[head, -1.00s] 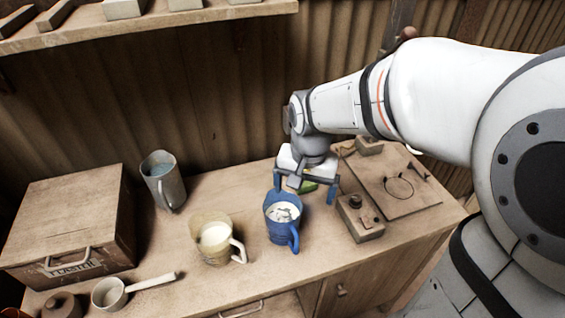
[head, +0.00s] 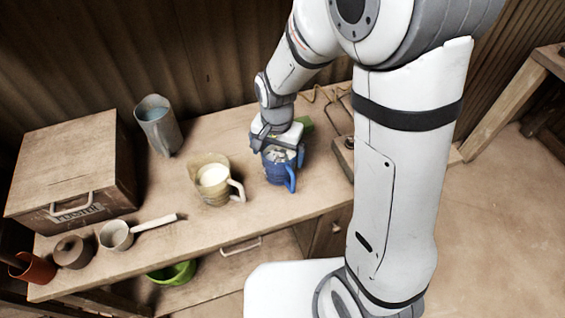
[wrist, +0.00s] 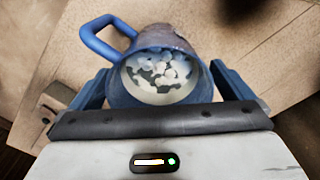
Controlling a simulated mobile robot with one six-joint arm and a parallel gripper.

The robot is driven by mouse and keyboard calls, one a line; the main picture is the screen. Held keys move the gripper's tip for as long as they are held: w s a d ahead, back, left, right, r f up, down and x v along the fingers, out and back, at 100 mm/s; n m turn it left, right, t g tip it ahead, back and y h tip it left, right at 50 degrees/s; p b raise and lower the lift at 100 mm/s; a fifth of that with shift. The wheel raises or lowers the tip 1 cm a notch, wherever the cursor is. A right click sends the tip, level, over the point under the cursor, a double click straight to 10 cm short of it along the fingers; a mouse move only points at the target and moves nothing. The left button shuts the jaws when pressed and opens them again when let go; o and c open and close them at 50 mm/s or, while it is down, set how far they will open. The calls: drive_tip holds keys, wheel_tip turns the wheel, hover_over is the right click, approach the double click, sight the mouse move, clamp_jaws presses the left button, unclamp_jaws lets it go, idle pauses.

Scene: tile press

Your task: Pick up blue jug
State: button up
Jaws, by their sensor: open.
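The blue jug (head: 281,172) stands upright on the wooden bench, its handle toward the front right in the head view. In the wrist view the jug (wrist: 118,92) sits between my two blue fingers, with its handle at the upper left and pale lumps in whitish content inside. My gripper (head: 279,147) is at the jug's rim from above and behind, with its jaws open around the jug. In the wrist view the gripper (wrist: 160,92) has a finger on each side; I cannot tell whether either touches the jug.
A cream jug (head: 212,184) stands just left of the blue jug. A grey jug (head: 158,128), a wooden box (head: 68,160) and a ladle (head: 117,235) are farther left. A green object (head: 306,124) lies behind the gripper. A small wooden block (head: 343,152) is to the right.

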drive_tip(key=shift+f, duration=0.15)
drive_tip(key=c, duration=1.7)
